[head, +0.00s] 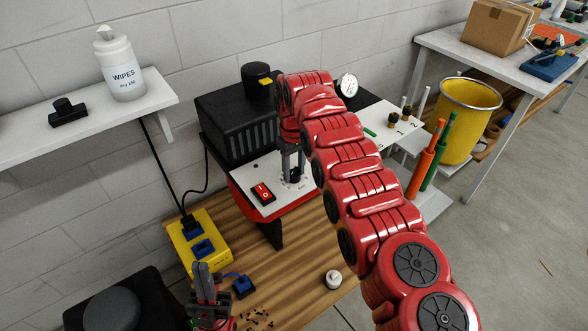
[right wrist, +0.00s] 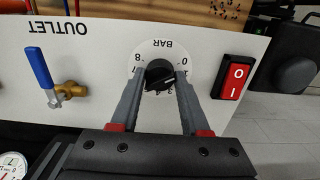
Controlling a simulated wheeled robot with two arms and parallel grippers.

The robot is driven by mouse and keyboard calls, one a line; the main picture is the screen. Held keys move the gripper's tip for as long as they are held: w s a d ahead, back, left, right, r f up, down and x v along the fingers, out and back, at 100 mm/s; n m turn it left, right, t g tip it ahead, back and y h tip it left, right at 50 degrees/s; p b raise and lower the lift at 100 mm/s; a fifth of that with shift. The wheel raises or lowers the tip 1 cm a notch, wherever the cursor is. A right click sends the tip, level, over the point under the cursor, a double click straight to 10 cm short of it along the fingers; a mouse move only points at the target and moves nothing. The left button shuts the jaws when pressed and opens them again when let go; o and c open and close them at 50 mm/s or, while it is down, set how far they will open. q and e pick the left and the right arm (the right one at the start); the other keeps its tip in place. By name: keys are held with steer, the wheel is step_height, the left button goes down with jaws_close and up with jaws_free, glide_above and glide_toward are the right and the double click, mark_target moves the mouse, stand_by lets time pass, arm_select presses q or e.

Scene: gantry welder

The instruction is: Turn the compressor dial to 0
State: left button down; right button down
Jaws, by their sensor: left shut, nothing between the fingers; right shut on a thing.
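The compressor (head: 222,125) is a black ribbed box with a white panel, standing against the wall. Its black dial (right wrist: 159,72) sits on a white round BAR scale, seen upside down in the right wrist view. The 0 and 8 are readable; the fingers partly cover other marks, and I cannot tell exactly where the pointer stands. My right gripper (right wrist: 159,80) is shut on the dial, one finger on each side. In the head view my right gripper (head: 292,164) reaches down to the panel. My left gripper (head: 204,279) is shut and empty at the lower left.
A red rocker switch (right wrist: 232,80) is beside the dial. A blue-handled outlet valve (right wrist: 44,72) is on its other side. A yellow socket box (head: 200,243) and a white knob-like piece (head: 333,279) are on the wooden bench. A shelf holds a wipes bottle (head: 119,68).

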mark_target(294, 170)
stand_by(0.5)
steer(key=shift+c, duration=1.9)
jaws_free()
steer(key=shift+r, duration=0.5)
step_height(294, 170, up, 3)
steer(key=shift+r+p, duration=0.1)
steer(key=shift+p, duration=0.65)
step_height(294, 170, up, 13)
steer(key=p, duration=1.3)
steer(key=shift+r, duration=0.15)
